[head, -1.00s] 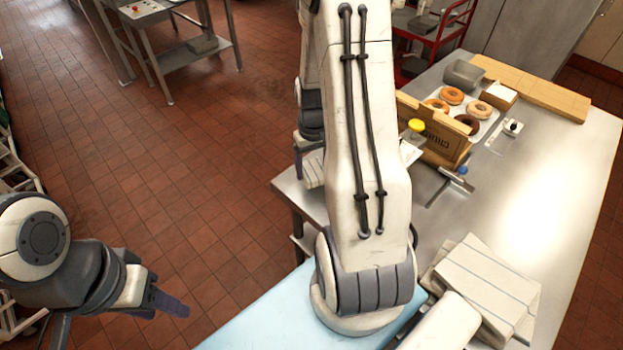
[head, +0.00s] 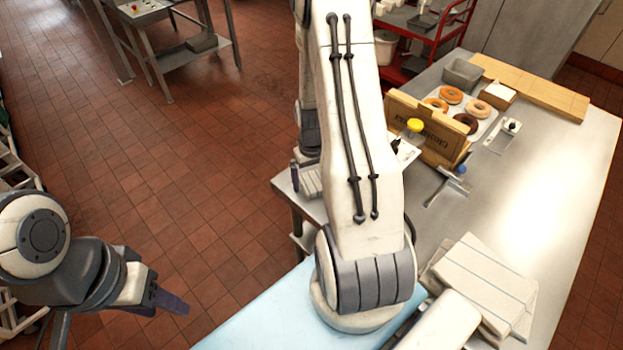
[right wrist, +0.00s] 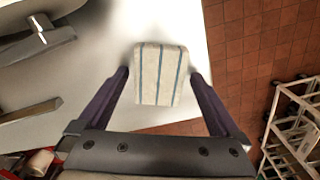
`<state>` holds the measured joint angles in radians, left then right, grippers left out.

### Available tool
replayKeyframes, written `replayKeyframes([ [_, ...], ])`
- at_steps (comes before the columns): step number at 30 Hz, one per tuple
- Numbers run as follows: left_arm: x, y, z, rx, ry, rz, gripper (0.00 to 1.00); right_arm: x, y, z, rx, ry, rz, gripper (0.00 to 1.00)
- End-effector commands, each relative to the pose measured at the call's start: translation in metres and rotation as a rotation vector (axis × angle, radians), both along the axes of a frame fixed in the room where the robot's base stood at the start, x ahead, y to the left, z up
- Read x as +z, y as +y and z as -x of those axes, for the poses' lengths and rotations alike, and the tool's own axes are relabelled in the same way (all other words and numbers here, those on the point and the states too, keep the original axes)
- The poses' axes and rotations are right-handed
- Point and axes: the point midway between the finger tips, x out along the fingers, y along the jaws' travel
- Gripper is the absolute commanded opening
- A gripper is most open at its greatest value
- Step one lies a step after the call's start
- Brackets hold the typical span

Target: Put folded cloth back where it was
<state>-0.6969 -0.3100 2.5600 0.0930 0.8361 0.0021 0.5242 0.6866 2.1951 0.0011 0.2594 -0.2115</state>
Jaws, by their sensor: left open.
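A small folded cloth, pale with blue stripes (right wrist: 159,75), lies at the table's corner in the right wrist view. It also shows partly in the head view (head: 311,182), left of my right arm. My right gripper (right wrist: 160,76) is open, with one finger on each side of the cloth and narrow gaps at its edges. In the head view, a dark finger stands beside the cloth; my arm hides the rest. My left gripper (head: 172,300) is open and empty over the floor at lower left.
A stack of pale striped cloths (head: 482,284) lies on the steel table (head: 540,210). Behind are a cardboard box (head: 432,128) with a yellow-capped item, a donut tray (head: 487,122) and a grey bin (head: 463,73). The table's right side is clear.

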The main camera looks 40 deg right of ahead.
Motion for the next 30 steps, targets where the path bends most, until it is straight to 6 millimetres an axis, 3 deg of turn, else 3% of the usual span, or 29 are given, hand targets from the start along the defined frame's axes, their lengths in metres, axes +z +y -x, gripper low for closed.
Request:
replayKeyframes([
  [8, 0.001, 0.0, 0.0, 0.0, 0.0, 0.0, 0.5, 0.009, -0.001, -0.001, 0.0, -0.003, 0.002, 1.0],
  [24, -0.017, 0.0, 0.0, -0.001, 0.0, 0.0, 0.5, 0.106, -0.001, -0.001, -0.001, -0.005, 0.003, 1.0],
  [30, -0.018, 0.0, 0.0, -0.001, 0.0, 0.0, 0.5, 0.122, 0.0, 0.0, 0.0, -0.001, 0.0, 1.0],
])
